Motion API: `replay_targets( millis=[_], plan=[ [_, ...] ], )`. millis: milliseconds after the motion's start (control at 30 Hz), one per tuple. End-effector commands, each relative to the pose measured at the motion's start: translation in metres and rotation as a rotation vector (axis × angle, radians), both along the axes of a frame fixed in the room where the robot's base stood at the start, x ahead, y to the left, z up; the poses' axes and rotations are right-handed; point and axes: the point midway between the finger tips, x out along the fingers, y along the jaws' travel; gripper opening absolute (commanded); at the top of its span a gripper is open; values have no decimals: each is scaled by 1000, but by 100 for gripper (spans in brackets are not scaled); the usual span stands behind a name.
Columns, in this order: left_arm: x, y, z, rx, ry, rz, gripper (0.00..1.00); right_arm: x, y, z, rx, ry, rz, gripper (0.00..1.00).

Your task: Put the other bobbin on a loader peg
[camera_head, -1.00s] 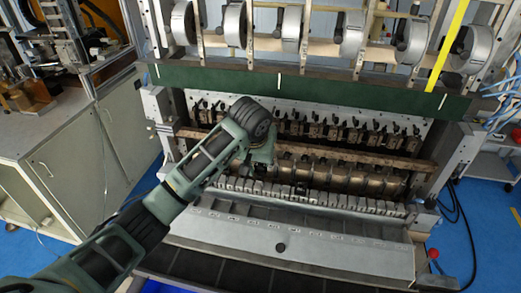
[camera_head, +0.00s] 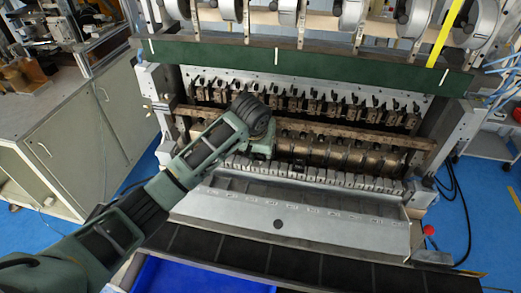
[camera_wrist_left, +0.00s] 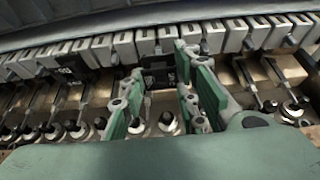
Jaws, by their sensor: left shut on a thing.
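My left gripper (camera_wrist_left: 158,85) reaches down to the front of the winder, at the row of pale loader blocks (camera_head: 330,178). In the left wrist view its green fingers are shut on a small black piece with white marks (camera_wrist_left: 157,78), which looks like the bobbin. The fingers cover part of it, and I cannot tell whether it touches a peg. A similar black piece (camera_wrist_left: 68,73) sits at the block row to the left, apart from the gripper. In the head view my left wrist (camera_head: 262,148) hides the fingers and held piece. My right gripper is not in view.
Metal pegs with round bases (camera_wrist_left: 294,108) and thin levers line the row on both sides of the fingers. A brown rail (camera_head: 345,133) runs behind the gripper. A sloped grey plate (camera_head: 330,232) lies in front. A blue bin (camera_head: 200,275) shows at the bottom.

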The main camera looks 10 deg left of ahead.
Motion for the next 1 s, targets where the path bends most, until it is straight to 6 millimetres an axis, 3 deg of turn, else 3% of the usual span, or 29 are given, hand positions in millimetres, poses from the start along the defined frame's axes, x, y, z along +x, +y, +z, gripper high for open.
replay_targets(
  millis=[1000],
  plan=[
    [0,0,-21,0,0,0,19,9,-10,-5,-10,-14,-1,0]
  ],
)
